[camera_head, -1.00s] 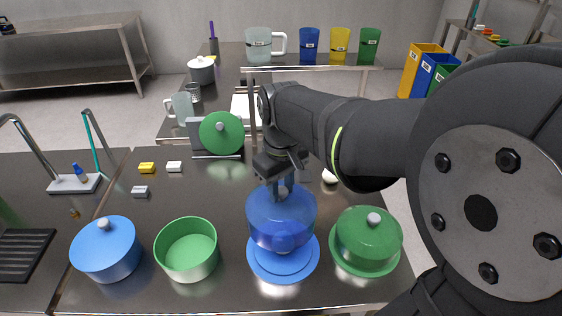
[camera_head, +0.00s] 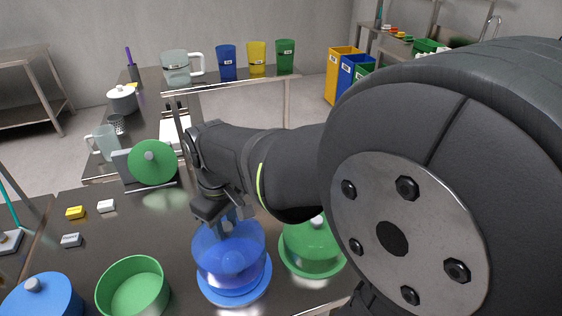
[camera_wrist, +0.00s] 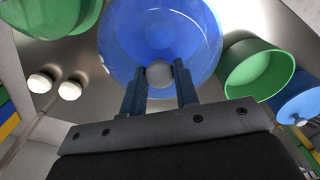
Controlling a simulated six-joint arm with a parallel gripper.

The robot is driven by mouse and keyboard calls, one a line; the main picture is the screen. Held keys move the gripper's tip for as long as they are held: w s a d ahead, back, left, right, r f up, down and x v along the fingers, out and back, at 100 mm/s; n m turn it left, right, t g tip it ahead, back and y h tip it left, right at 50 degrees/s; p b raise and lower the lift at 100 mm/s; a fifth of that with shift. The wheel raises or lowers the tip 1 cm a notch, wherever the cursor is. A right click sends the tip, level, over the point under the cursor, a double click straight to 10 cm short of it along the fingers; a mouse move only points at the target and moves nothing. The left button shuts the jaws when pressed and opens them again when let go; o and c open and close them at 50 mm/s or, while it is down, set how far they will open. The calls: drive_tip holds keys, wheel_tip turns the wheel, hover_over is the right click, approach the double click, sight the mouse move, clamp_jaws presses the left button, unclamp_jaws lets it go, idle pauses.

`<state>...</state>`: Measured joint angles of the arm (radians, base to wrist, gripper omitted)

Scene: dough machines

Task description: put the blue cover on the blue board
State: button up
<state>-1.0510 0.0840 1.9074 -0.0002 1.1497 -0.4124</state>
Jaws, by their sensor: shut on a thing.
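The blue cover (camera_head: 212,258) is a clear blue dome with a grey knob. My gripper (camera_head: 228,226) is shut on that knob from above, and the wrist view shows the knob (camera_wrist: 159,73) between the two fingers. The blue board (camera_head: 236,298) is a round blue disc on the counter directly under the cover. A rounded blue shape shows through the dome. The cover's lower edge overlaps the board in the picture; I cannot tell whether they touch.
A green covered board (camera_head: 312,250) stands close on the right. An open green pot (camera_head: 133,290) and a blue lidded pot (camera_head: 40,298) stand on the left. A green lid (camera_head: 152,162) leans upright behind. Small blocks lie on the counter at left.

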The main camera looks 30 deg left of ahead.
sight(227, 235)
drive_tip(key=shift+f, duration=3.05)
drive_tip(key=o, duration=1)
wheel_tip(227, 235, up, 18)
drive_tip(key=shift+f, duration=0.25)
